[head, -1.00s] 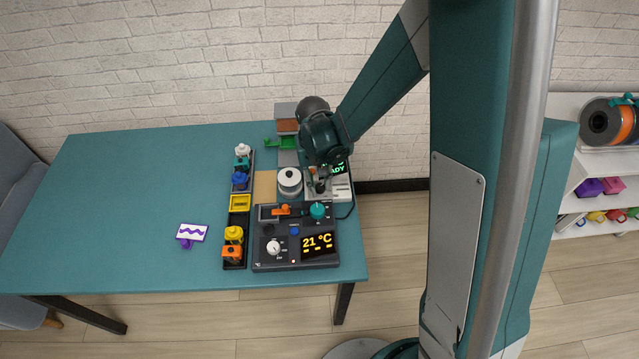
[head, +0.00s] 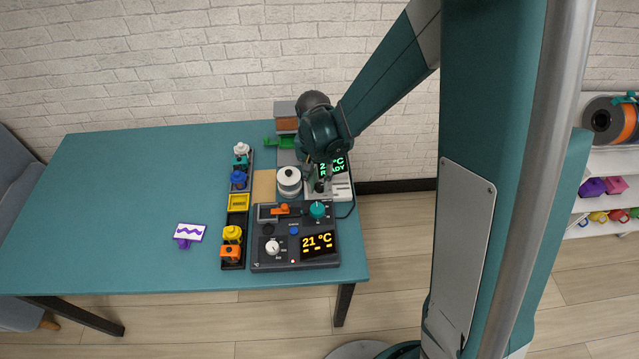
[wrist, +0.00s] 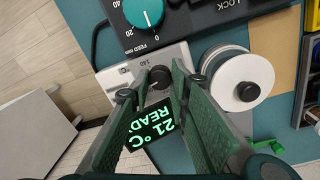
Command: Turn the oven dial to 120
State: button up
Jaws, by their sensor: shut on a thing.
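The oven is a white unit (head: 341,188) at the table's right side. Its green display (wrist: 152,124) reads 21 °C READY in the wrist view. Its dial is a small black knob (wrist: 159,79) with a pale pointer mark, and a label reading 140 shows beside it. My gripper (wrist: 160,73) is shut on the dial, one finger on each side. In the head view my wrist hides part of the display, and the fingers around the dial (head: 319,187) are hard to make out. The exact dial setting cannot be read.
A dark console (head: 283,261) with a white dial, teal knob and amber 21 °C display stands in front of the oven. A white spool (wrist: 242,80) stands close beside it. A black tray (head: 234,256) of coloured pieces lies farther left. The table's left part is mostly clear.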

aim_at(317, 185)
dwell(0.3)
jog(key=o, duration=0.9)
jog(key=shift+r, duration=0.1)
jog(key=shift+w+a+r, duration=0.1)
jog(key=shift+a+r, duration=0.1)
jog(key=shift+r, duration=2.75)
jog(key=shift+a+r, duration=0.15)
jog(key=shift+r, duration=2.8)
